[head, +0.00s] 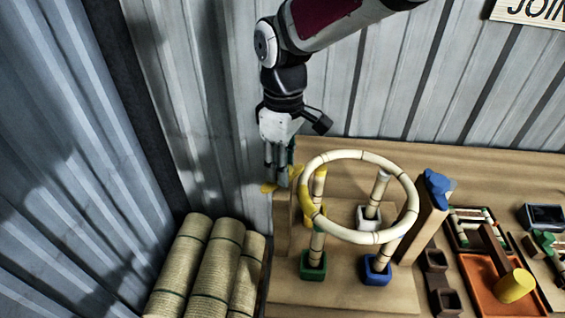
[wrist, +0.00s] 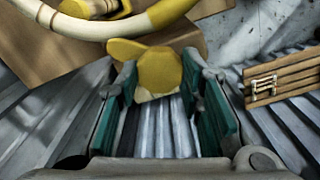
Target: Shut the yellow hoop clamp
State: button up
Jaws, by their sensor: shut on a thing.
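The yellow hoop clamp (head: 269,188) is at the left end of the wooden fixture, mostly behind my fingers in the head view. In the wrist view its rounded yellow lever (wrist: 158,70) lies between my fingertips. My gripper (head: 277,182) points down beside the fixture, left of the rattan hoop (head: 344,156). It also shows in the wrist view (wrist: 160,88), its green-padded fingers shut on the yellow lever. The hoop rests level on top of several upright rattan posts. Whether the clamp covers the hoop is hidden.
A blue clamp (head: 437,187) sits on a wooden post right of the hoop. The posts stand in green (head: 313,266), blue (head: 377,270), white (head: 368,217) and yellow sockets. Rattan rolls (head: 212,270) stand at front left. An orange tray (head: 505,290) is at right. The corrugated wall is close behind my arm.

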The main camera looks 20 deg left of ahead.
jog(key=m+p, duration=0.1)
jog(key=m, duration=0.3)
jog(key=shift+s+r, duration=0.1)
jog(key=shift+m+p, duration=0.85)
jog(key=shift+m, duration=1.65)
jog(key=o, duration=1.2)
jog(key=shift+c, duration=0.2)
notch_tip(320, 180, up, 12)
